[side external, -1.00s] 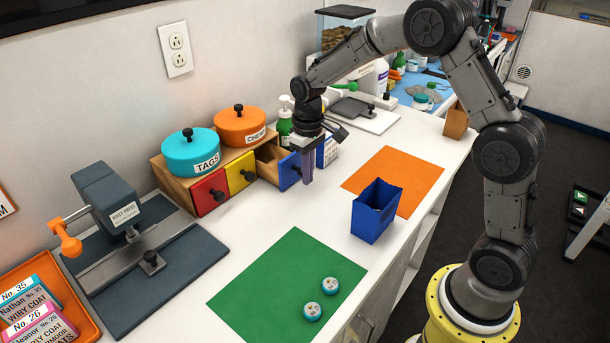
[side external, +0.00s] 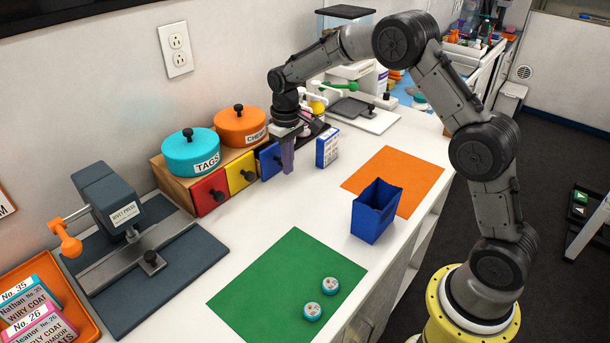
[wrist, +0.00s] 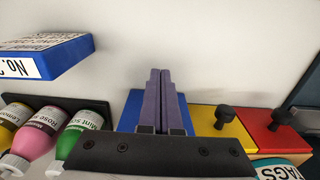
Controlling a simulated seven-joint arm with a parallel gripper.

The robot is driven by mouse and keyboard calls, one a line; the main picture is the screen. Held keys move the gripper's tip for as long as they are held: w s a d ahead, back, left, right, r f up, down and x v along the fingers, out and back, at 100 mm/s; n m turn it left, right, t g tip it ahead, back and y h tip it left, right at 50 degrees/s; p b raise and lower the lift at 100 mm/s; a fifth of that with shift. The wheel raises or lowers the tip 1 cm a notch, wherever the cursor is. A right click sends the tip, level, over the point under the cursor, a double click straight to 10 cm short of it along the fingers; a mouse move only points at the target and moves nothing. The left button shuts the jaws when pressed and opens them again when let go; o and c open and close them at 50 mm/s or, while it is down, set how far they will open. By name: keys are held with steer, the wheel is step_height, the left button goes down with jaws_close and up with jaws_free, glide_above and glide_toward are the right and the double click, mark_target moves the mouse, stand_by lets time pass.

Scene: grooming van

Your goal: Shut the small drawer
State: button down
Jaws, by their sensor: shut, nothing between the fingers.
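The small blue drawer (side external: 268,161) is at the right end of a wooden drawer unit (side external: 160,176), beside a yellow drawer (side external: 241,172) and a red drawer (side external: 209,191). Its front looks about in line with theirs, and no open box shows behind it. My gripper (side external: 288,169) is shut and empty, its purple fingers pointing down at the blue front. The wrist view shows the closed fingers (wrist: 160,74) overlapping the blue front (wrist: 129,112). They hide part of it, including its knob. I cannot tell whether they touch it.
A blue-and-white box (side external: 327,147) stands right of the gripper, with several bottles (wrist: 45,130) near the unit. Teal (side external: 190,153) and orange (side external: 240,127) pots sit on top. A blue bin (side external: 376,211) stands on the counter; the counter in front of the drawers is clear.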

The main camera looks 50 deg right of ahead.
steer(key=shift+w, duration=1.1)
steer(key=shift+s, duration=1.05)
step_height(320, 180, up, 8)
steer(key=shift+r, duration=0.1)
